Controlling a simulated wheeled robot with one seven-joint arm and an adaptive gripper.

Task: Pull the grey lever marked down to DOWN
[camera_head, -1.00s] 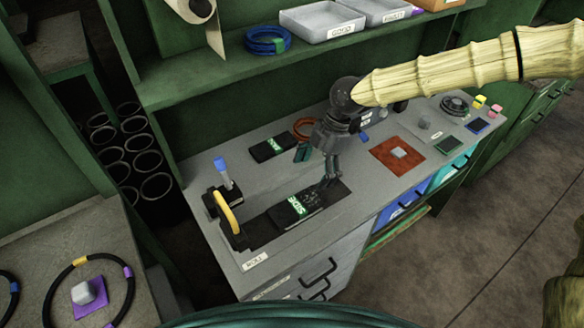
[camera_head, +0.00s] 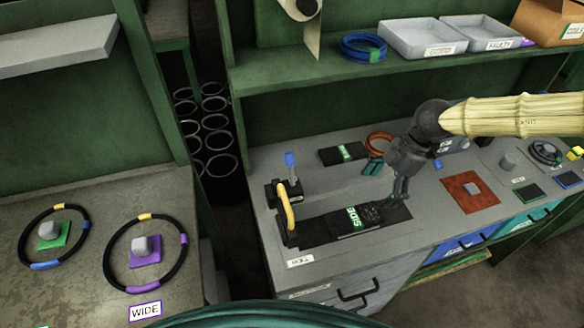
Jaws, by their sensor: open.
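A small upright lever (camera_head: 291,172) with a grey stem and a blue tip stands on a black block at the left end of the grey workbench. A yellow curved handle (camera_head: 287,206) is beside it. I can read no UP or DOWN mark, so I cannot tell if this is the lever named. My gripper (camera_head: 398,196) is open, pointing down over the right end of a black sleeve with a green SIDE label (camera_head: 355,218). It is well to the right of the lever. I cannot tell whether the fingertips touch the sleeve.
Another black sleeve (camera_head: 343,153) and an orange ring (camera_head: 380,142) lie behind. An orange pad (camera_head: 469,191) with a grey block is to the right. The shelf above holds trays (camera_head: 423,37). The left table (camera_head: 83,282) carries two black rings around grey knobs.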

